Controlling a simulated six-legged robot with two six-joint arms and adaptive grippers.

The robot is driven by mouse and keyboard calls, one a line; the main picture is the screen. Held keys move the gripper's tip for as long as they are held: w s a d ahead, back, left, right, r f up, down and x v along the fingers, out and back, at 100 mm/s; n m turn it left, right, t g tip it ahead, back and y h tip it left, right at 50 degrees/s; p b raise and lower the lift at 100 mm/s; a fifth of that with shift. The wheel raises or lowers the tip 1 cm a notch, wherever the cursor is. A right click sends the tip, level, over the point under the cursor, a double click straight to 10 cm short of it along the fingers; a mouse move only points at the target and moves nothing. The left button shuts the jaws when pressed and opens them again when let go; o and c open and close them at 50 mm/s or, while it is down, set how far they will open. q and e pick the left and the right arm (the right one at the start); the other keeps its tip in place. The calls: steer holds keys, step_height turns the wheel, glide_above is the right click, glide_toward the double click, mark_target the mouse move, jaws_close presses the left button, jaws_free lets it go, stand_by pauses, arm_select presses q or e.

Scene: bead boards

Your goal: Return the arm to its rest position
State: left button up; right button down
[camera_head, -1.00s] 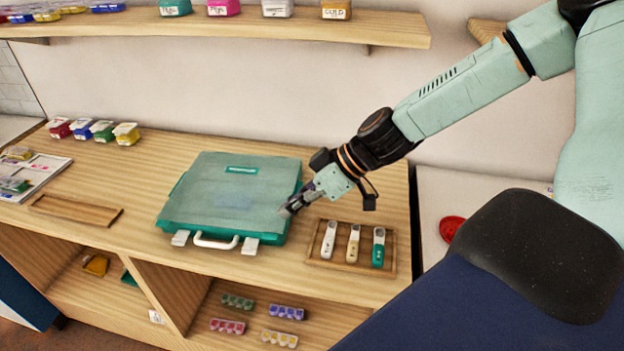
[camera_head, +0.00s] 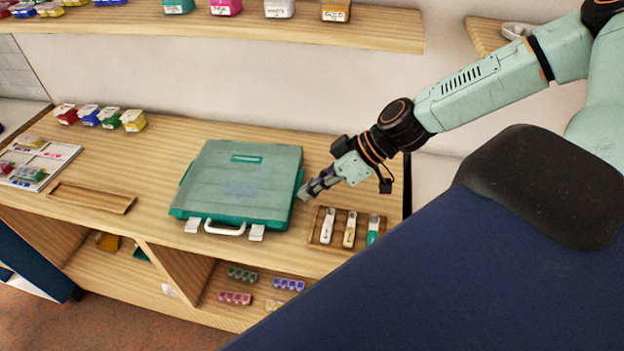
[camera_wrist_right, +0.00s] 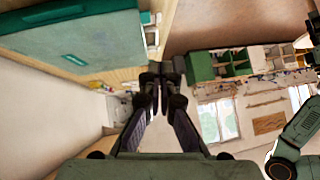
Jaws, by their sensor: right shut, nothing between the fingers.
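My right gripper (camera_head: 305,192) is shut and empty, just off the right edge of a closed green case (camera_head: 240,180) on the wooden bench. The case has a white handle and two white latches on its front side. In the right wrist view my right gripper (camera_wrist_right: 155,85) shows its fingertips together, with the green case (camera_wrist_right: 80,45) at the upper left. My right arm reaches in from the upper right in the head view. My left gripper does not show in the head view.
A wooden tray (camera_head: 323,246) with three pen-like tools lies right of the case. An empty shallow tray (camera_head: 92,197) lies to the left. Small coloured boxes (camera_head: 110,118) stand along the back. A shelf (camera_head: 390,30) with containers runs above. The lower shelves hold several bead strips (camera_head: 236,298).

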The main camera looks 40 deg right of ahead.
steer(key=shift+d, duration=0.1)
steer(key=shift+s, duration=0.15)
steer(key=s+a+f+m+g+h, duration=0.1)
steer(key=s+f, duration=0.1)
steer(key=f, duration=0.1)
steer(key=s+a+f+m+g+h, duration=0.1)
steer(key=s+f+m, duration=0.1)
steer(key=s+f, duration=0.1)
steer(key=s+a+f+m+g+h, duration=0.1)
steer(key=s+f+h, duration=0.1)
steer(key=s+f, duration=0.1)
steer(key=shift+a+m, duration=0.3)
steer(key=shift+m, duration=0.1)
steer(key=s+a+f+m+g+h, duration=0.1)
steer(key=s+f+m+h, duration=0.15)
steer(key=s, duration=0.55)
steer(key=s+a+f+m+g+h, duration=0.1)
steer(key=s+a+f, duration=0.15)
steer(key=s, duration=0.45)
step_height(320, 180, down, 24)
steer(key=b, duration=2.3)
steer(key=shift+s+d+r, duration=0.15)
steer(key=shift+s+d, duration=0.15)
steer(key=shift+m, duration=0.25)
